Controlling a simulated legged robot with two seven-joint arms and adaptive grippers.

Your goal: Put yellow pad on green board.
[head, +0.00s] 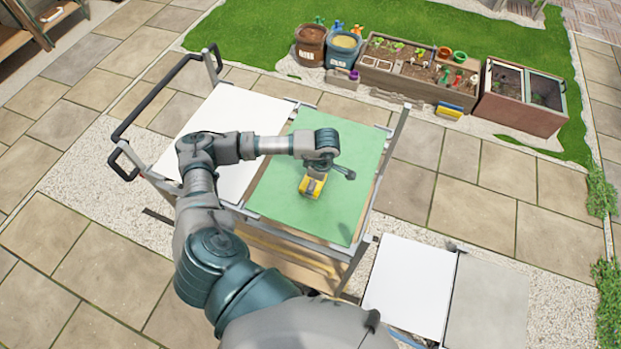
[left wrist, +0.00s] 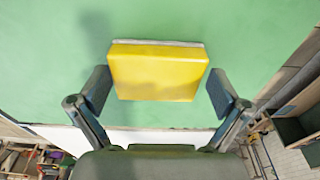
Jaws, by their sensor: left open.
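The yellow pad (head: 311,188) sits on the green board (head: 350,150), which lies on the right half of a cart top. In the left wrist view, the yellow pad (left wrist: 158,72) has a thin grey edge along its far side, with the green board (left wrist: 250,40) behind it. My left gripper (left wrist: 161,92) is open, with one finger on each side of the pad and a visible gap at both sides. In the head view, my left arm reaches over the cart to the pad and partly covers the board. My right gripper is not in view.
A white board (head: 225,130) lies left of the green board. The cart has a dark handle (head: 150,100) at its left. Planters (head: 415,75) and buckets (head: 343,50) stand beyond on grass. White and grey panels (head: 410,285) lie at lower right. Paving around is clear.

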